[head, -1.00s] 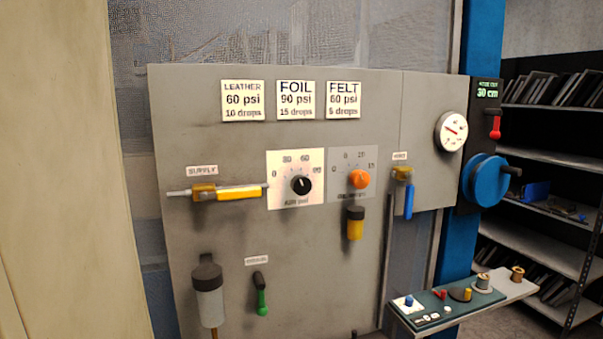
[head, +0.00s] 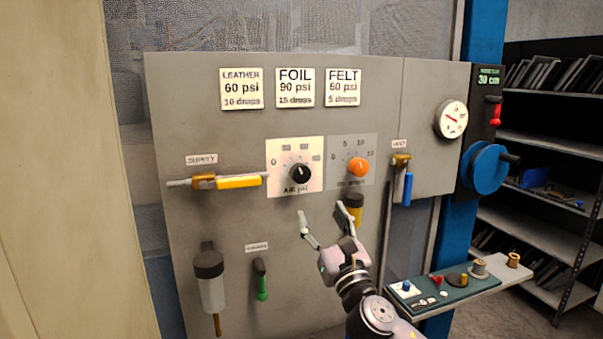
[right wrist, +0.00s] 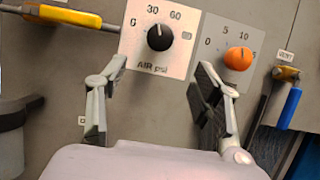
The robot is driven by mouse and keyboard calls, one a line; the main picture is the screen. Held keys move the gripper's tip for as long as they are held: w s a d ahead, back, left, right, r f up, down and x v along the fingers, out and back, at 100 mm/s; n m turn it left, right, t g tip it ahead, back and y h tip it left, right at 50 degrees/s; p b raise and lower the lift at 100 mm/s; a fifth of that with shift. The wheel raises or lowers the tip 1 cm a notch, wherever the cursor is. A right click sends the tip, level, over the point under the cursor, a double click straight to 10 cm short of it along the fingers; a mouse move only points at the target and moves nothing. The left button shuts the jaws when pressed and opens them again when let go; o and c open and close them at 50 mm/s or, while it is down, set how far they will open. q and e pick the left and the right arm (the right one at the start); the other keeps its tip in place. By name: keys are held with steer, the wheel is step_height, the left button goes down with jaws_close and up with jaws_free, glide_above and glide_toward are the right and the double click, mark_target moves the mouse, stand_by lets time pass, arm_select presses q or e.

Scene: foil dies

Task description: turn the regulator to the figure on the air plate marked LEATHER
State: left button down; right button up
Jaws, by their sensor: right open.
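The regulator is a black knob (head: 300,173) on a white AIR psi dial plate (head: 281,185) in the middle of the grey panel. Its pointer mark is too small to read surely in the head view. In the right wrist view the knob (right wrist: 160,37) shows with 30 and 60 above it. The LEATHER plate (head: 242,88) reads 60 psi, 10 drops. My right gripper (head: 325,226) is open and empty, below the dial and apart from the knob. Its fingers also show in the right wrist view (right wrist: 158,100), spread below the knob. My left gripper is not in view.
An orange knob (head: 358,167) sits right of the regulator, with a yellow-bowled oiler (head: 354,206) below. A yellow supply lever (head: 238,182) is left. A blue lever (head: 408,188) and a gauge (head: 451,119) are right. A small shelf (head: 470,290) juts out at lower right.

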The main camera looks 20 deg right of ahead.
mark_target(302, 178)
steer(key=p+x, duration=0.2)
steer(key=x, duration=1.2)
steer(key=shift+w+p, duration=0.35)
steer(key=shift+p, duration=0.05)
steer(key=shift+c, duration=0.5)
steer(key=c, duration=1.1)
